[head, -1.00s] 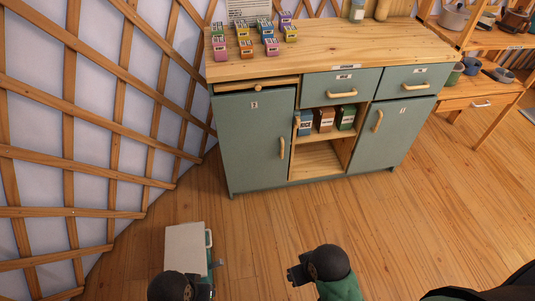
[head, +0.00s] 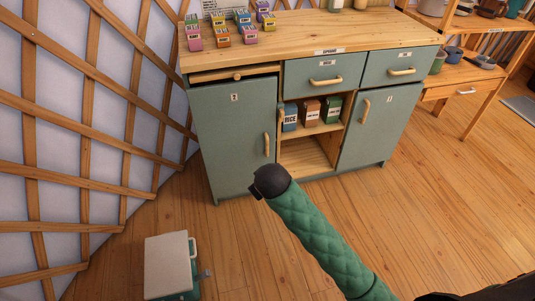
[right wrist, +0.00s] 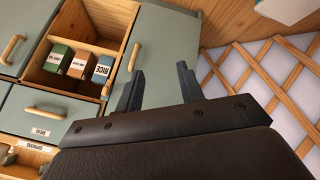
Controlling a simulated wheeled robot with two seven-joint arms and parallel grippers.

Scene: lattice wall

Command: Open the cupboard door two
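The grey-green cupboard has a left door (head: 234,140) and a right door (head: 375,130). Both look shut, and their small number labels are hard to read. The left door has a vertical wooden handle (head: 266,145) near its right edge. My right gripper (head: 257,188) is in front of and below that handle, with its fingers mostly hidden in the head view. In the right wrist view its two dark fingers are apart and empty, facing the left door (right wrist: 162,50). The handle (right wrist: 134,57) shows beside the left-hand finger, apart from the gap. My left gripper is not in view.
Open shelves with a rice box (head: 290,117) and other boxes lie between the doors. Drawers (head: 325,78) are above. A white-lidded box (head: 166,262) sits on the floor at lower left. A lattice wall (head: 80,120) stands left.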

